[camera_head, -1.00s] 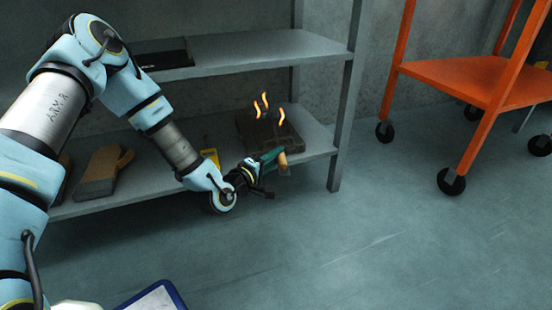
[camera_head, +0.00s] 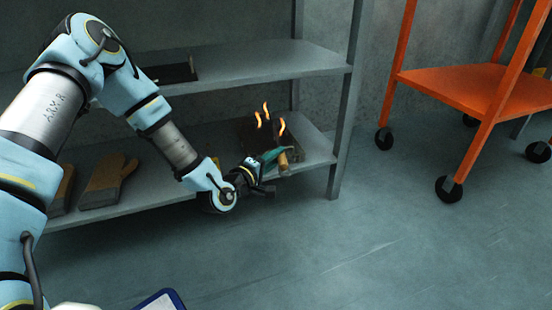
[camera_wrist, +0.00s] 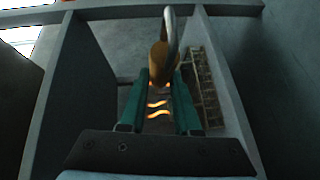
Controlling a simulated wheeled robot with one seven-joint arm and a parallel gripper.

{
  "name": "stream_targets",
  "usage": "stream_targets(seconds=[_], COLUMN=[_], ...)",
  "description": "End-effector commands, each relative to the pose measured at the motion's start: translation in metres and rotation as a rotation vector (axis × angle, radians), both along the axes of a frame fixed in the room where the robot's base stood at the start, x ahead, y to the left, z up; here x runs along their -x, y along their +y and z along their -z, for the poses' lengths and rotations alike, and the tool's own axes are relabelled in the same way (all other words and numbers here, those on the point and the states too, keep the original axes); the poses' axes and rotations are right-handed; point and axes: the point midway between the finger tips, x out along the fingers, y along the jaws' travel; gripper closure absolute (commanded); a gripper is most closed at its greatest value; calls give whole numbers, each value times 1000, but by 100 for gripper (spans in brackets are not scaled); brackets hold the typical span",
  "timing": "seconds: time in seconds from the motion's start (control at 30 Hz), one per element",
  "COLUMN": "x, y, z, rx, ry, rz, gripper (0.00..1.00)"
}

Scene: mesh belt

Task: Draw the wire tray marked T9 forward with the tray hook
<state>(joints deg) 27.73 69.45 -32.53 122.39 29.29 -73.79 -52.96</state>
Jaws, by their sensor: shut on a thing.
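My gripper (camera_head: 279,157) has teal jaws and is at the front right of the lower shelf. It is shut on a tray hook, whose brown handle (camera_head: 284,161) sticks out at the jaws. In the wrist view the handle (camera_wrist: 158,62) lies between the jaw tips, with a curved metal part (camera_wrist: 171,30) beside it. A dark, low tray-like thing (camera_head: 245,135) lies on the shelf behind the gripper, under orange wavy heat marks (camera_head: 265,112). In the wrist view a mesh piece (camera_wrist: 205,88) shows right of the jaws. I cannot read a T9 mark.
The lower shelf (camera_head: 140,200) also holds brown-and-grey gloves (camera_head: 108,182). The upper shelf (camera_head: 260,65) carries a flat black thing (camera_head: 170,73). A shelf post (camera_head: 343,140) stands right of the gripper. An orange wheeled cart (camera_head: 480,88) stands at the right; the floor in front is clear.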

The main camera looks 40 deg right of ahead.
Motion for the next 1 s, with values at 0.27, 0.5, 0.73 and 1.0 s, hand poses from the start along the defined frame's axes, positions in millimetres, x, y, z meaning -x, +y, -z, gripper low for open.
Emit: stream_targets(seconds=[0.27,0.5,0.73,1.0], x=[0,0,0,0], y=[0,0,0,0], z=[-16,-27,-38,-48], rx=[1,1,1,1], ry=[0,0,0,0], rz=[0,0,0,0], gripper=[100,100,100,100])
